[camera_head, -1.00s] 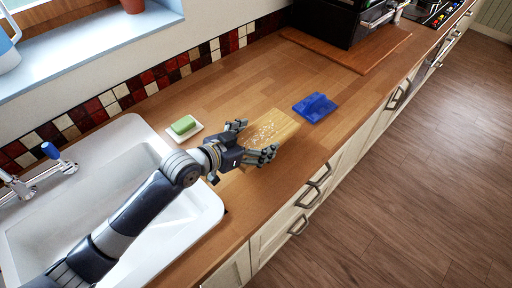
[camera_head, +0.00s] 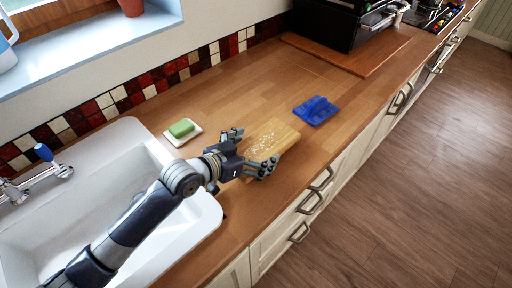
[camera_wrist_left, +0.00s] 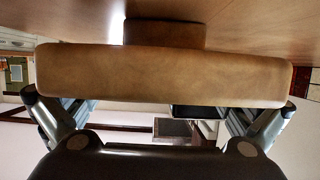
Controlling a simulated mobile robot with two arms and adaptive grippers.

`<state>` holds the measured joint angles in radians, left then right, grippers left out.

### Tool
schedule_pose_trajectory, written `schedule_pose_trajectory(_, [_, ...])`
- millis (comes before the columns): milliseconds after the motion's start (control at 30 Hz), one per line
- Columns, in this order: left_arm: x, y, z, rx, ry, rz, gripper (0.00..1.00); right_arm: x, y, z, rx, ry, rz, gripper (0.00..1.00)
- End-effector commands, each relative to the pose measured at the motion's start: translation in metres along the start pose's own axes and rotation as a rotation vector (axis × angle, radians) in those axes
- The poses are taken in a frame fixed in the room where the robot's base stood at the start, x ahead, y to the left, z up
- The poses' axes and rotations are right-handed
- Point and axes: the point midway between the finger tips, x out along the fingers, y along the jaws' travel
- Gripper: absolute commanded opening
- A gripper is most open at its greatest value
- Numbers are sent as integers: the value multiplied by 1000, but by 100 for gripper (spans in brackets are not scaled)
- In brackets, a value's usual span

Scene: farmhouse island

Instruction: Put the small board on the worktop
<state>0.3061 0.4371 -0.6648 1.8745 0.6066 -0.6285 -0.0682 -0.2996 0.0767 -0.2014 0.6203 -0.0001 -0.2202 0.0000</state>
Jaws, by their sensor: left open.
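The small board (camera_head: 274,134) is a light wooden slab with pale crumb-like specks on top, over the worktop (camera_head: 235,92) to the right of the sink. My left gripper (camera_head: 250,149) is open at the board's near-left end, one finger toward each side. In the left wrist view the board (camera_wrist_left: 165,75) spans the space between my spread fingers as a thick brown edge. A smaller brown block (camera_wrist_left: 165,33) shows between it and the worktop surface; I cannot tell what it is. My right gripper is not in view.
A blue object (camera_head: 315,111) lies just beyond the board. Green soap on a white dish (camera_head: 182,131) sits by the sink (camera_head: 110,160). A larger brown board (camera_head: 375,55) lies under a black appliance (camera_head: 330,22).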

Motion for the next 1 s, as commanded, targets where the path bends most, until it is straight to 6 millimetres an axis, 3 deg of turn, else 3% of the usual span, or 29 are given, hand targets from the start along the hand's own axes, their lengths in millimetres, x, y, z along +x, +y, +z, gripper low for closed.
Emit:
schedule_pose_trajectory(200, [-2,0,-4,0,1,0,100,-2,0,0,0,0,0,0])
schedule_pose_trajectory(333, [-13,-1,-2,0,1,-1,100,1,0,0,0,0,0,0])
schedule_pose_trajectory(800, [-100,-1,-1,2,-2,-1,100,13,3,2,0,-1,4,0])
schedule_pose_trajectory(1000, [-118,0,-3,0,0,0,100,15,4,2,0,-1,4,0])
